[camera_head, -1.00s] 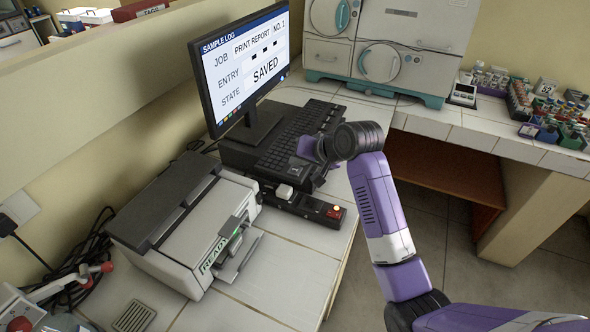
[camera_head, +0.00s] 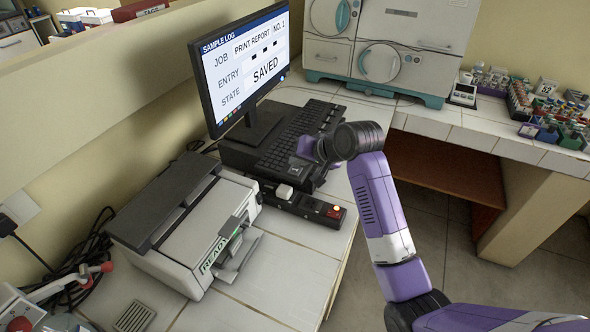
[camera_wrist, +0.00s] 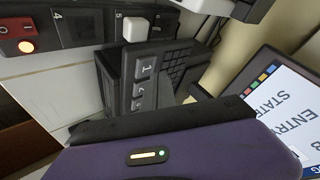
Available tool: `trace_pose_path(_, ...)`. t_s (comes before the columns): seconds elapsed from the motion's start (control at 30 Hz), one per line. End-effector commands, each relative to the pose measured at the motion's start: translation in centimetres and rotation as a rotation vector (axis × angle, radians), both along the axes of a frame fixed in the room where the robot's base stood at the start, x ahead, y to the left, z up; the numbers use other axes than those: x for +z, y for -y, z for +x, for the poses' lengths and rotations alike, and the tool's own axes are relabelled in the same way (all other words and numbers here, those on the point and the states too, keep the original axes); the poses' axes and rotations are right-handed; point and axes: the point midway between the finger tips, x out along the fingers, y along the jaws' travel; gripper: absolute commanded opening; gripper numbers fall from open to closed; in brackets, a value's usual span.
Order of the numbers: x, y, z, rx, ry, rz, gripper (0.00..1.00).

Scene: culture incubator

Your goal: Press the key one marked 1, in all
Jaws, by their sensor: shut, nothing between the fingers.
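The key marked 1 (camera_wrist: 145,68) is a grey key near the end of the black keyboard (camera_wrist: 178,62), seen sideways in the wrist view, with more grey keys beside it. In the head view the keyboard (camera_head: 290,145) lies in front of the monitor, partly hidden by my arm. My gripper (camera_head: 305,150) is over the keyboard's near right part, shut and empty. Its purple body fills the lower wrist view; its fingertips are not clear, so I cannot tell whether they touch a key. The monitor (camera_head: 240,65) reads PRINT REPORT, three dashes beside ENTRY, and STATE SAVED.
A dark strip with a white block (camera_head: 284,191) and a lit red switch (camera_head: 334,212) lies in front of the keyboard. A printer (camera_head: 185,235) marked READY stands at the left. A low wall runs behind the monitor. The counter's right front edge is close to my arm.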

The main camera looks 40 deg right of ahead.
Motion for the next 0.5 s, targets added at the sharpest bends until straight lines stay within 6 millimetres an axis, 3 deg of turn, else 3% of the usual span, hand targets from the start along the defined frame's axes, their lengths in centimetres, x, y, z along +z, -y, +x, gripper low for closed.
trace_pose_path(0.5,-0.7,-0.02,-0.01,0.0,-0.002,0.001,0.0)
